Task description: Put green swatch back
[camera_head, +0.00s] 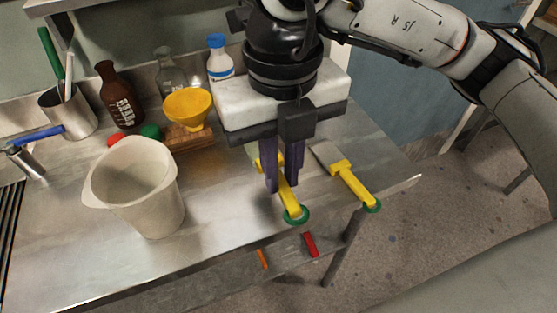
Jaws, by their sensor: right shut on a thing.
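My right gripper (281,184) points down over the right part of the steel table, with its dark fingers shut on a yellow-handled tool (288,196). This tool has a green ring at its near end, and its far end is mostly hidden behind my gripper. I cannot tell whether it touches the table. No plain green swatch can be made out for certain. A small green round thing (151,131) shows behind the white bucket (136,188), beside a red one (115,139). My left gripper is not in view.
A second yellow-handled tool (353,184) lies at the table's right edge. At the back stand a steel cup (68,113) of tools, a brown bottle (119,97), a clear flask (170,76), a yellow funnel (188,107) and a white bottle (219,61).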

